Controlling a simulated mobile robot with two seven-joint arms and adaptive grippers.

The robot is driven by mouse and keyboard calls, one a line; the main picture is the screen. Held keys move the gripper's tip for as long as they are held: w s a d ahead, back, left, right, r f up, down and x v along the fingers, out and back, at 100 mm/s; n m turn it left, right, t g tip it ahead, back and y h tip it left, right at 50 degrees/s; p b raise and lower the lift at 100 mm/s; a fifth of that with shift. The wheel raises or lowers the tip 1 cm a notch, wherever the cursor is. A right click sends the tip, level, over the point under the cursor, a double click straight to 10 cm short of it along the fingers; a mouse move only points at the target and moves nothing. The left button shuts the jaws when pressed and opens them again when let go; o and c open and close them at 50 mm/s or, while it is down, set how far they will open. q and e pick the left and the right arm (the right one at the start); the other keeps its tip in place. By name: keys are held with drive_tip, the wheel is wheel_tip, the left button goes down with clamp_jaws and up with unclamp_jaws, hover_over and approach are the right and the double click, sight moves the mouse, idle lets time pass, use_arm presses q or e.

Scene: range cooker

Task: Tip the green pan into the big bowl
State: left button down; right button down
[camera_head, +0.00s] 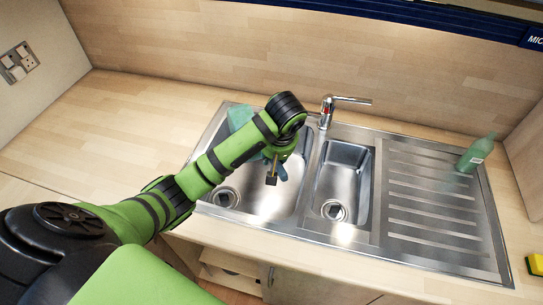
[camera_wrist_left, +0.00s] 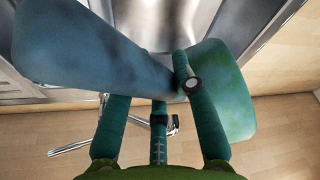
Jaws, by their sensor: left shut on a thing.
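My left gripper (camera_head: 274,172) hangs over the left sink basin, with its fingers partly hidden by my own wrist. In the left wrist view the gripper (camera_wrist_left: 155,95) is shut on a blue-green thing (camera_wrist_left: 85,55). That thing is broad and blue at the left and narrows between the fingers. A rounded green part (camera_wrist_left: 222,90) lies at the right; I cannot tell whether both are one piece or whether this is the green pan. A teal shape (camera_head: 240,116) shows behind the arm in the head view. I see no big bowl. My right gripper is out of view.
The steel sink has a left basin (camera_head: 232,190), a smaller basin (camera_head: 342,185), a tap (camera_head: 328,108) and a drainer (camera_head: 430,205). A yellow sponge (camera_head: 535,265) lies at the right edge. The left worktop (camera_head: 120,125) is clear.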

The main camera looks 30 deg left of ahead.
use_arm(q)
drive_tip(key=shift+w+d, duration=0.25)
drive_tip(key=shift+w, duration=0.05)
drive_tip(key=shift+w+d+g+y, duration=0.15)
drive_tip(key=shift+w+g+y, duration=0.1)
drive_tip(key=shift+g+y, duration=0.2)
idle(0.9)
drive_tip(key=shift+w+d+f+g+y, duration=0.1)
drive_tip(key=shift+w+d+g+y, duration=0.15)
drive_tip(key=shift+w+g, duration=0.1)
drive_tip(key=shift+d, duration=0.15)
idle(1.2)
drive_tip(key=shift+w+d+f+g+y, duration=0.2)
drive_tip(key=shift+w+d+g+y, duration=0.2)
drive_tip(key=shift+w+g, duration=0.1)
idle(1.1)
drive_tip(key=shift+w+d+f+m+g+y, duration=0.3)
drive_tip(key=shift+w+d+g+y, duration=0.1)
drive_tip(key=shift+g, duration=0.1)
drive_tip(key=shift+a, duration=0.1)
idle(1.8)
